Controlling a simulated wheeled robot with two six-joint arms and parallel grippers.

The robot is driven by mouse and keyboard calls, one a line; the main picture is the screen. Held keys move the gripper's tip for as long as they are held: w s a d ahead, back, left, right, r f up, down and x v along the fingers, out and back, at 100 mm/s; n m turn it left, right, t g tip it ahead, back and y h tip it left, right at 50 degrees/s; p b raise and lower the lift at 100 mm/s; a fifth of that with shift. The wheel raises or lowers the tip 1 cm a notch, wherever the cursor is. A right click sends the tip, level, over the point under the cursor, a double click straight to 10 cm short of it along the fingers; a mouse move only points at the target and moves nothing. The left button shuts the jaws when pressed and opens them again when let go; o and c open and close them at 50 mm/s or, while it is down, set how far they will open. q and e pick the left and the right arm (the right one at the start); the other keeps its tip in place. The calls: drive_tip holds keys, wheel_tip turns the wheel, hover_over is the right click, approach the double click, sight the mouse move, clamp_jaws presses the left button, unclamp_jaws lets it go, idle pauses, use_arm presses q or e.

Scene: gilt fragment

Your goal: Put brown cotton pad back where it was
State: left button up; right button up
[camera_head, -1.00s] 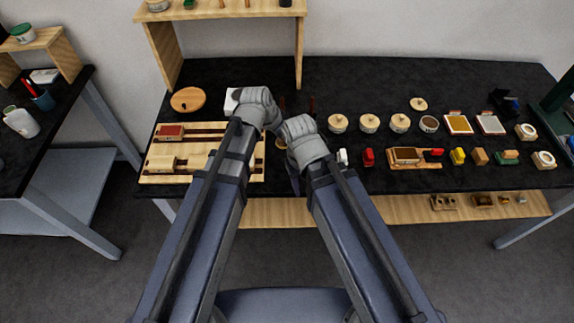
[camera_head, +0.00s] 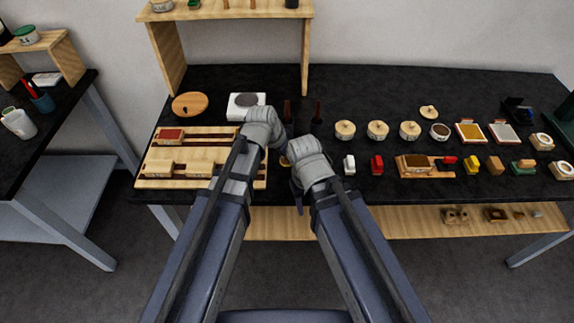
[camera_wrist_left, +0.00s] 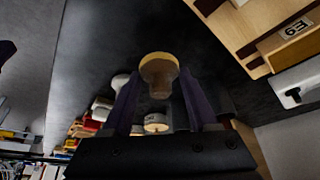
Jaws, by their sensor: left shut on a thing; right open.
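In the left wrist view a brown, knob-shaped piece with a yellowish round end, which looks like the brown cotton pad (camera_wrist_left: 158,78), sits between the fingers of my left gripper (camera_wrist_left: 157,98). The gripper is shut on it.
A wooden tray (camera_head: 180,184) with blocks lies left of my grippers. A white scale (camera_head: 247,104) and two dark upright pieces (camera_head: 317,113) stand behind them. Lidded round jars (camera_head: 345,130) and small coloured blocks fill the right. The dark table (camera_head: 350,90) is clear towards the back.

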sight(284, 159)
use_arm(q)
drive_tip(key=shift+f+b, duration=1.55)
drive_tip(key=shift+f, duration=0.2)
drive_tip(key=shift+f, duration=0.1)
drive_tip(key=shift+f+b, duration=0.2)
drive_tip(key=shift+b, duration=0.1)
drive_tip(key=o, duration=1.2)
drive_tip(key=shift+r, duration=0.1)
drive_tip(key=shift+r, duration=0.1)
